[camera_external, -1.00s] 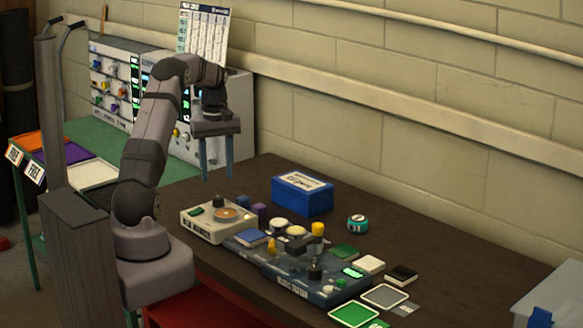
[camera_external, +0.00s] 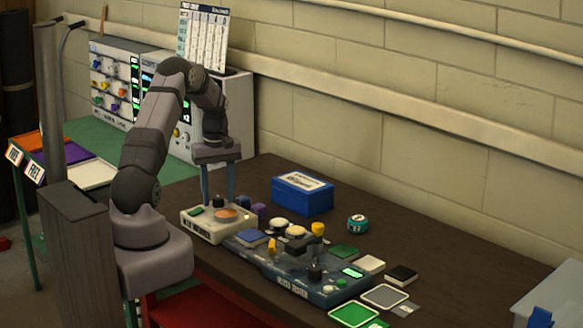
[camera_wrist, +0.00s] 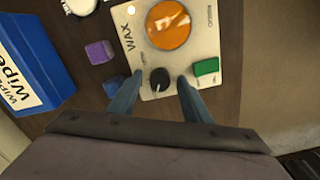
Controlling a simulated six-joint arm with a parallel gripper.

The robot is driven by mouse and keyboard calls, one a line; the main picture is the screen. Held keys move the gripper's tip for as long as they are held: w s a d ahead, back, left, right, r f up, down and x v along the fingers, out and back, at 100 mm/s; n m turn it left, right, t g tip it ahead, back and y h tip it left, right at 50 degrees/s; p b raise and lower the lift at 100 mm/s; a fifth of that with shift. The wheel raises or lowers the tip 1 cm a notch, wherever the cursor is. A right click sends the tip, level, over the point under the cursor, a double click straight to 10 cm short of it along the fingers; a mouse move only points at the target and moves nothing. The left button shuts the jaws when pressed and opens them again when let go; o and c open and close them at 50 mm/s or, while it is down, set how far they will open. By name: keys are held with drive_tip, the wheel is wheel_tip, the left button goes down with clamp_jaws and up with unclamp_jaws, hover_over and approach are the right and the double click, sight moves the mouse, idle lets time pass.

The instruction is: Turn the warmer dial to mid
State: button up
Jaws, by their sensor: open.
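The wax warmer (camera_external: 200,228) is a cream box on the dark table, with an orange round pan (camera_external: 227,214) on top and a green block (camera_external: 195,211) beside it. In the wrist view its black dial (camera_wrist: 159,79) sits near the lower edge of the panel, with a pale pointer line on it. My gripper (camera_wrist: 154,88) is open, its two blue fingers on either side of the dial with gaps between. In the external view my gripper (camera_external: 218,196) hangs over the back of the warmer. Whether the fingers touch the panel I cannot tell.
A purple block (camera_wrist: 99,52) and a dark blue block (camera_wrist: 114,86) stand close beside the left finger. A blue wipes box (camera_external: 302,193) is behind. A console with several switches (camera_external: 300,284) and pads lies to the right.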

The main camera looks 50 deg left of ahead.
drive_tip(key=c, duration=1)
drive_tip(key=shift+c, duration=0.2)
drive_tip(key=shift+m, duration=0.3)
drive_tip(key=m+b, duration=0.1)
drive_tip(key=m, duration=1)
drive_tip(key=shift+w+r+m, duration=0.1)
drive_tip(key=shift+m, duration=0.2)
drive_tip(key=o, duration=1)
